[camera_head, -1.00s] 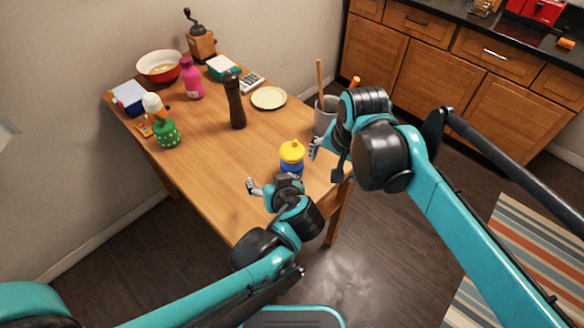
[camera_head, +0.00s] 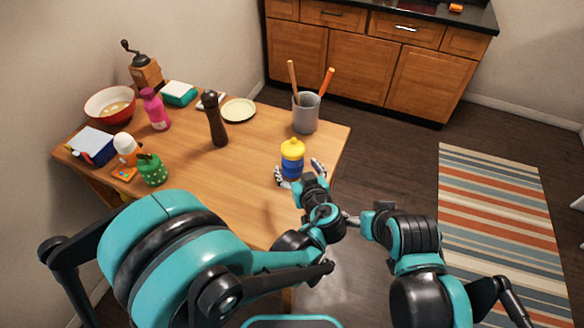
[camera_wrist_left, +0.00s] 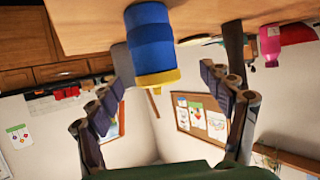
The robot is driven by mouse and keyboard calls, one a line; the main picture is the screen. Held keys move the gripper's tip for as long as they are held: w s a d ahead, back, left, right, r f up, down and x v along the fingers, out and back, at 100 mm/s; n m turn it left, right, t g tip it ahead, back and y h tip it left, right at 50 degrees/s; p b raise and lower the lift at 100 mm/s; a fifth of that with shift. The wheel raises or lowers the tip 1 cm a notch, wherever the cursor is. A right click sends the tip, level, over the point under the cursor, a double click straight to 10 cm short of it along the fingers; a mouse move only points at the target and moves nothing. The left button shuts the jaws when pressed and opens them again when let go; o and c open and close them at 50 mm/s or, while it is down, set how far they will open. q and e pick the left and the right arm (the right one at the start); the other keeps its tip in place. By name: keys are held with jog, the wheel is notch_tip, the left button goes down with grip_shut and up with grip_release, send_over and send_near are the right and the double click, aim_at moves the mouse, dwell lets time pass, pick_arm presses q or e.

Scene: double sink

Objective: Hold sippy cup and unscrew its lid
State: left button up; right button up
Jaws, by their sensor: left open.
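The sippy cup (camera_head: 292,167) stands upright near the right front of the wooden table, with a blue body and a yellow lid (camera_head: 292,147). In the left wrist view the cup (camera_wrist_left: 150,42) appears upside down, lid toward the gripper. My left gripper (camera_head: 299,172) is open at the cup's near side, one finger to either side of it in the head view. In the left wrist view the open fingers (camera_wrist_left: 165,85) flank the cup with gaps. My right arm's wrist is right of the left wrist; its fingers cannot be made out.
A grey utensil pot (camera_head: 305,116) stands behind the cup on the table (camera_head: 255,150). A pepper mill (camera_head: 214,122), a plate (camera_head: 238,110), a pink bottle (camera_head: 156,112), a bowl (camera_head: 110,104) and a green pot (camera_head: 152,172) stand farther left. The table's right edge is close to the cup.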

aim_at(295, 161)
pick_arm(q)
jog(key=w, duration=0.1)
jog(key=w+f, duration=0.1)
jog(key=shift+w+d+f+b, duration=0.1)
jog(key=shift+w+f+b, duration=0.05)
jog(key=shift+w+b, duration=0.25)
jog(key=shift+w+a, duration=0.2)
jog(key=shift+w, duration=0.05)
jog(key=b+x, duration=0.2)
jog(key=x, duration=0.2)
jog(key=shift+w, duration=0.3)
jog(key=c, duration=1.3)
